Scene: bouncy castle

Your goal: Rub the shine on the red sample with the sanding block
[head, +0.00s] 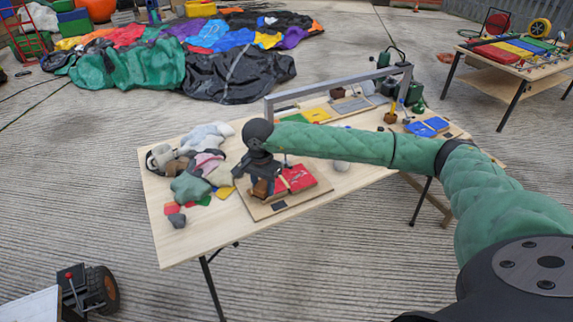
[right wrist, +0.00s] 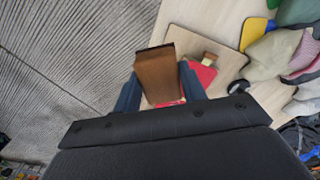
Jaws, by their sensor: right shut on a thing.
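My right gripper (head: 258,182) is above the wooden board at the near side of the table, shut on a brown sanding block (head: 262,189). In the right wrist view the block (right wrist: 156,72) sits between the two blue fingers. The red sample (head: 300,177) lies on the board (head: 287,205), just right of the block in the head view and partly hidden by my gripper. Red (right wrist: 206,75) also shows beside and below the fingers in the right wrist view. I cannot tell whether the block touches the sample. My left gripper is not in view.
A heap of cloths and soft pieces (head: 195,168) lies left of the board. The table's front left corner (head: 175,250) is bare.

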